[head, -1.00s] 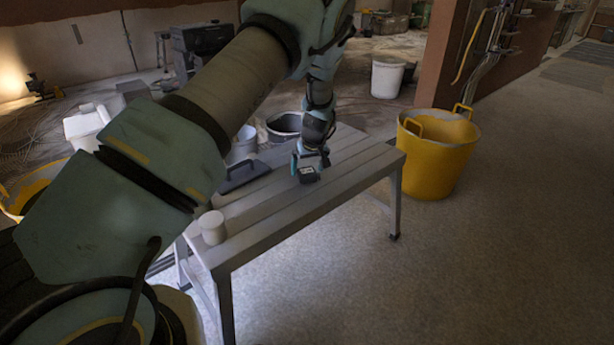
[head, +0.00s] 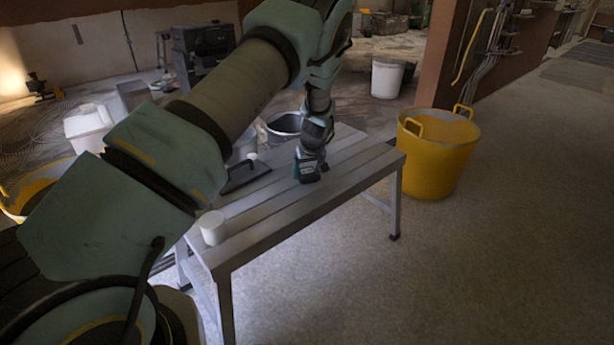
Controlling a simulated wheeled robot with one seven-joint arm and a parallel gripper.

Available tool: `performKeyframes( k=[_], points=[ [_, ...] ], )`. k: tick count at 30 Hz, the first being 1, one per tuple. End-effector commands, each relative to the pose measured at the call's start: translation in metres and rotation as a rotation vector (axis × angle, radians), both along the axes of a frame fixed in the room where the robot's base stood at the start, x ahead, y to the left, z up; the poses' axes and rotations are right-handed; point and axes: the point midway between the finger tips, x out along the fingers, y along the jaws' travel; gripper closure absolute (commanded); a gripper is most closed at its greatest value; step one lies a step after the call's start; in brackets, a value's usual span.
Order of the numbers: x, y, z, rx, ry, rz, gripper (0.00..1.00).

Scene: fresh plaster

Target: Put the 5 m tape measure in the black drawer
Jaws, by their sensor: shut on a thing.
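The tape measure (head: 308,175) is a small dark block with teal showing at its edges, at the far part of the grey slatted bench. My gripper (head: 307,166) is shut on it from above, and my wrist hides its upper part. I cannot tell whether it touches the bench top or hangs just above it. A dark cabinet-like unit (head: 198,65) stands on the floor at the back left, partly behind my arm. I cannot tell whether it has the black drawer.
The bench (head: 275,215) also bears a white cup-like cylinder (head: 213,228) near its front left corner and a dark flat float with a handle (head: 240,177). A yellow tub (head: 436,160) stands right of the bench. A black bucket (head: 284,124) is behind it. The floor at right is clear.

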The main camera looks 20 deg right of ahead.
Motion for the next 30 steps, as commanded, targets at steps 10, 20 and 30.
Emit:
performKeyframes(
  k=[10, 20, 30],
  points=[
    [0.0, 0.0, 0.001, -0.001, -0.001, 0.0, 1.0],
    [0.001, -0.001, 0.023, -0.003, -0.003, 0.0, 1.0],
    [0.0, -0.001, 0.086, -0.002, -0.002, 0.0, 1.0]
  ],
)
